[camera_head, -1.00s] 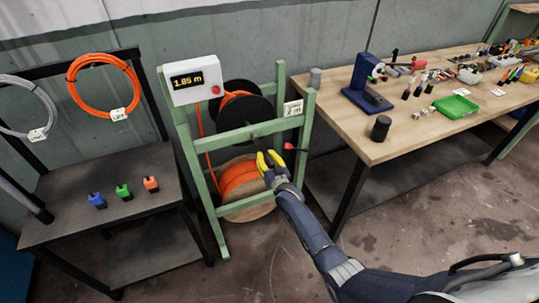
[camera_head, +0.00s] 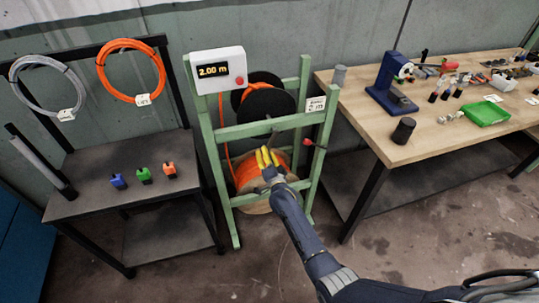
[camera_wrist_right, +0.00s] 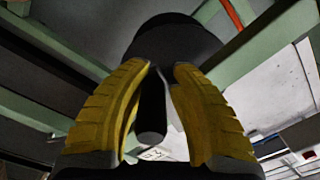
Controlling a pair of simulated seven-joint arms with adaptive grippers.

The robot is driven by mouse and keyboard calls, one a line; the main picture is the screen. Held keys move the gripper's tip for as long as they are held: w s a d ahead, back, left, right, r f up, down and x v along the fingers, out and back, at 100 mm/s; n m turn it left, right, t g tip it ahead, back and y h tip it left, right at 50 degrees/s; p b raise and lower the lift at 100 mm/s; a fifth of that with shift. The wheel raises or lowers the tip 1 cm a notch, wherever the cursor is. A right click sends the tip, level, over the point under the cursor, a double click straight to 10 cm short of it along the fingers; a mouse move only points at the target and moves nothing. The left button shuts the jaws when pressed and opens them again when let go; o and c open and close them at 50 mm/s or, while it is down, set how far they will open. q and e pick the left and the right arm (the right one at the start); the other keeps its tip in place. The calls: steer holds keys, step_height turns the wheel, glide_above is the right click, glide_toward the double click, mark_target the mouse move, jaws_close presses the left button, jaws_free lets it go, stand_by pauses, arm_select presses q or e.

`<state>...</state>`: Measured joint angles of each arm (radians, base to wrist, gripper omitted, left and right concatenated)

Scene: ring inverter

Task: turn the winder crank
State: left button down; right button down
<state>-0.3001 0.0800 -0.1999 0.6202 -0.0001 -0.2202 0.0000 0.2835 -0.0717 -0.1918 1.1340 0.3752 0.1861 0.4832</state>
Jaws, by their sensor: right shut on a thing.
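The green winder frame (camera_head: 212,165) stands at the centre with a black winding drum (camera_head: 272,102) in its upper part. The crank's dark handle (camera_wrist_right: 152,112) shows in the right wrist view between the yellow fingers of my right gripper (camera_wrist_right: 165,70). In the head view my right gripper (camera_head: 267,158) is at the front of the winder, shut on the crank handle, which it largely hides there. The meter box (camera_head: 213,70) on the frame reads 2.00 m. My left gripper is not in view.
An orange cable reel (camera_head: 247,174) sits low in the frame, partly behind my gripper. A red-knobbed lever (camera_head: 308,142) sticks out at the frame's right. A dark side table (camera_head: 100,200) stands left, a wooden workbench (camera_head: 430,135) right. Bare floor lies in front.

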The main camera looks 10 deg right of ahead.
steer(key=shift+s+a+m, duration=0.2)
steer(key=shift+a+m, duration=0.15)
steer(key=shift+m, duration=0.15)
steer(key=shift+a, duration=0.1)
steer(key=c, duration=1.4)
jaws_free()
steer(key=shift+o, duration=1)
steer(key=shift+w+r, duration=0.1)
steer(key=s+d, duration=0.1)
steer(key=s, duration=1.1)
steer(key=shift+d, duration=0.35)
